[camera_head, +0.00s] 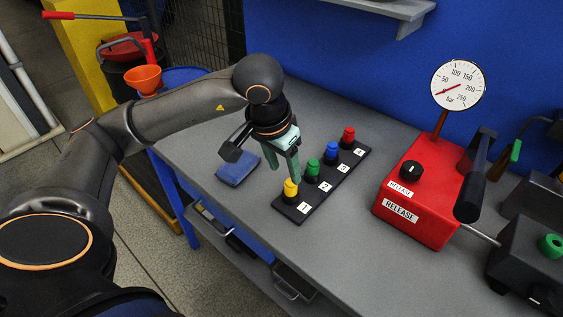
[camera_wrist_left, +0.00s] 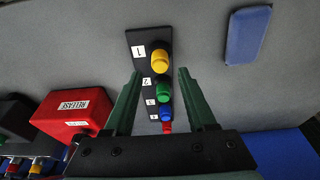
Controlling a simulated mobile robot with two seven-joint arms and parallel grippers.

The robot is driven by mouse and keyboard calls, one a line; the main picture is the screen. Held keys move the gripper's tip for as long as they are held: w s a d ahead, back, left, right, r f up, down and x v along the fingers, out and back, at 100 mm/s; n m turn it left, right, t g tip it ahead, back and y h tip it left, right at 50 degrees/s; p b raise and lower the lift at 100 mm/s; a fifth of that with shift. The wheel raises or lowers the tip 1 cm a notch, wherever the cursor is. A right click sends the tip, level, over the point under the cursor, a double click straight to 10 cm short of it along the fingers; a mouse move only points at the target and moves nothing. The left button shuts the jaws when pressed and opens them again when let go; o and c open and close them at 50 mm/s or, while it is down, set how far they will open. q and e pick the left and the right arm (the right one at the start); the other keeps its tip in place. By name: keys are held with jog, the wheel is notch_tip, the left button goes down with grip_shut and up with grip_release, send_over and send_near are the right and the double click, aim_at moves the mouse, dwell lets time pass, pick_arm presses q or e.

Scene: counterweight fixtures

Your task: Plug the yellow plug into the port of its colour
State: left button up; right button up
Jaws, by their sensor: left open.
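The yellow plug (camera_head: 290,188) stands upright in a black rack (camera_head: 327,189), at the near end marked 1. It also shows in the left wrist view (camera_wrist_left: 160,63). Green, blue and red plugs stand behind it in the same rack. My left gripper (camera_head: 285,172) points down just above the yellow plug's end of the rack. Its green fingers are open and hold nothing. In the left wrist view the yellow plug lies between and beyond the fingertips (camera_wrist_left: 160,74). I cannot make out a yellow port clearly; a small yellow part (camera_wrist_left: 37,166) shows at the lower left there.
A red unit (camera_head: 415,211) with a gauge (camera_head: 459,85), a knob and a black lever stands right of the rack. A dark box (camera_head: 525,262) with a green ring is at the right edge. A blue pad (camera_head: 238,168) lies left of the rack. The front of the bench is clear.

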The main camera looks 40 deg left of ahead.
aim_at(288, 184)
pick_arm(q)
jog(key=b+x, duration=0.3)
jog(key=x, duration=0.2)
jog(key=shift+f+b, duration=0.15)
jog(key=shift+b, duration=0.2)
jog(key=shift+w+f+b, duration=0.1)
jog(key=shift+f+b, duration=0.2)
jog(key=shift+w+f+b, duration=0.1)
jog(key=shift+f+b, duration=0.25)
jog(key=c, duration=0.9)
grip_shut()
pick_arm(e)
jog(key=shift+n+y, duration=0.3)
jog(key=shift+y, duration=0.1)
jog(key=a+f, duration=0.1)
jog(key=w+a+f, duration=0.1)
jog(key=a+f, duration=0.1)
jog(key=shift+w, duration=0.35)
jog(key=shift+s, duration=0.2)
jog(key=shift+w, duration=0.1)
